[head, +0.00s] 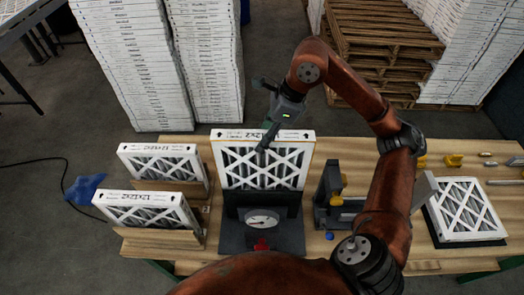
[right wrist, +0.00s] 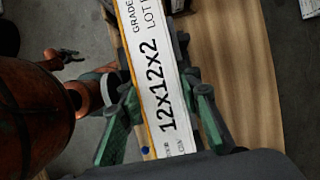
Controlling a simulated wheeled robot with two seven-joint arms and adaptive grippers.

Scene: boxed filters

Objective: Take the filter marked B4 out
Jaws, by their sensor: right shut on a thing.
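A white pleated filter (head: 238,164) with a lattice face stands upright behind a dark stand with a round dial. Its lower part is hidden by the stand. My right gripper (head: 266,143) comes down from above and is shut on the filter's top edge. In the right wrist view, my right gripper's green fingers (right wrist: 165,125) lie either side of the filter's edge (right wrist: 150,65), which reads 12x12x2. No B4 mark is legible in either view. A small dark claw shape (right wrist: 66,56) in the right wrist view may be my left gripper; its state is unclear.
Two filters (head: 163,163) (head: 145,211) lean in wooden holders on the left. Another filter (head: 466,208) lies on a dark pad at right. The dial stand (head: 285,240) is in front of the held filter. A dark bracket (head: 325,195) stands just right of it.

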